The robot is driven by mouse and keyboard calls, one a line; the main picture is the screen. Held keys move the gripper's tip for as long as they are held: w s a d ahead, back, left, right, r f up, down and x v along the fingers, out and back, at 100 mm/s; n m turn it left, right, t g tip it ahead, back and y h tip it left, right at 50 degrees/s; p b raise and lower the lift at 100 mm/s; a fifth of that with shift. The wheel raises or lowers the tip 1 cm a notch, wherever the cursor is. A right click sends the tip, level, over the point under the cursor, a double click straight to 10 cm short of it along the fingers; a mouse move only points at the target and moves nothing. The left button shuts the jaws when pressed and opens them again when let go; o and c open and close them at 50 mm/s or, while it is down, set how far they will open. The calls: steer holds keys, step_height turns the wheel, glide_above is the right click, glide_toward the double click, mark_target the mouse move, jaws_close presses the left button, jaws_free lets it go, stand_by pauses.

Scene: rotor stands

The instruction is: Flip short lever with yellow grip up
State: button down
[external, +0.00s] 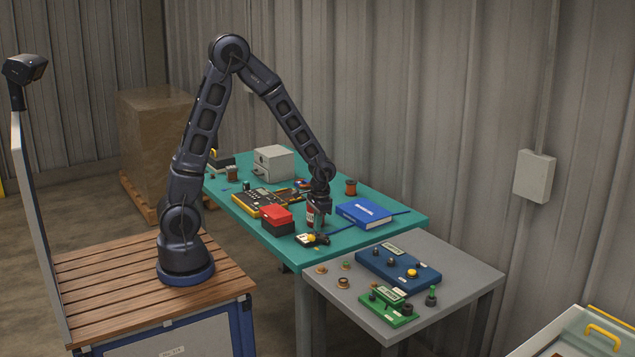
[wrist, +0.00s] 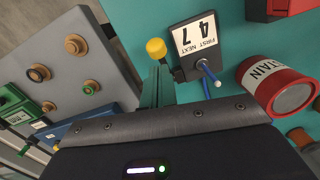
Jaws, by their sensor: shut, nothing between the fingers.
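The yellow grip (wrist: 156,48) of the short lever shows in the wrist view as a rounded knob beside a dark switch block. The block has a white label (wrist: 194,38) reading "FIRST NEXT 4 7". A second, blue lever (wrist: 209,78) sticks out from the same block. In the external view the switch block (external: 312,239) lies near the front edge of the teal table. My gripper (external: 319,226) points down just above it, shut and empty. In the wrist view its narrow fingers (wrist: 158,84) appear close to the yellow grip; contact cannot be told.
A red can (wrist: 275,88) stands close to the switch block. A red and black box (external: 277,220) and a blue book (external: 364,213) flank the spot on the teal table (external: 345,246). A lower grey table (external: 345,308) with blue and green panels adjoins it in front.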

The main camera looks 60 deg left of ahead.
steer(key=shift+w, duration=0.35)
steer(key=s+d+r, duration=0.1)
steer(key=s+r, duration=0.5)
steer(key=r, duration=0.3)
steer(key=shift+r, duration=0.35)
stand_by(0.6)
steer(key=s+a+r+n+t, duration=0.1)
steer(key=s+a+r+t, duration=0.1)
steer(key=s+a+r, duration=0.4)
steer(key=s+a+r+t, duration=0.3)
steer(key=s+a+r, duration=0.3)
steer(key=s+r, duration=0.5)
steer(key=shift+a+r+n, duration=0.3)
steer(key=shift+r+n, duration=0.1)
steer(key=shift+r, duration=0.2)
